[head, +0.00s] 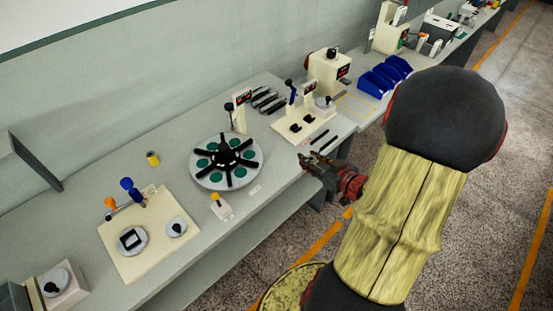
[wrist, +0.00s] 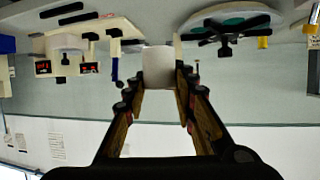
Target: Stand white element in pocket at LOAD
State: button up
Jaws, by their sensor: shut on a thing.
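My gripper (head: 318,163) is at the front edge of the bench, right of the round indexing table (head: 212,182). In the wrist view my gripper (wrist: 159,84) is shut on a white element (wrist: 158,62), a pale block between the fingertips. I cannot make out the element in the head view. The round table has a grey disc with several green round pockets and a black spoked hub; it also shows upside down in the wrist view (wrist: 232,22).
A cream fixture (head: 297,126) with a blue-handled lever stands behind my gripper. A cream board (head: 150,250) with clamps lies left. A yellow cylinder (head: 153,159) stands behind it. Blue bins (head: 385,78) are further right.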

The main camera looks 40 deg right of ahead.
jog(key=w+a+r+n+g+y+p, duration=0.1)
jog(key=w+a+r+n+y+p, duration=0.15)
jog(key=a+n+y, duration=0.45)
jog(key=w+a+r+n+g+y+p, duration=0.1)
jog(key=w+a+n+g+y, duration=0.15)
jog(key=a, duration=0.95)
jog(key=b, duration=0.5)
send_near(225, 153)
jog(key=shift+m+t+y, duration=0.25)
jog(key=shift+t, duration=0.2)
jog(key=a, duration=0.1)
jog(key=a+f, duration=0.1)
jog(key=a, duration=0.1)
jog(key=a+f, duration=0.1)
jog(key=shift+s+a, duration=0.2)
jog(key=shift+s, duration=0.1)
jog(key=shift+w+f, duration=0.15)
jog(key=shift+f, duration=0.05)
notch_tip(225, 153, down, 3)
jog(key=shift+w+f+b, duration=0.2)
jog(key=shift+f+b, duration=0.05)
jog(key=shift+b, duration=0.4)
jog(key=o, duration=1.2)
jog(key=shift+f, duration=0.1)
jog(key=shift+c, duration=0.2)
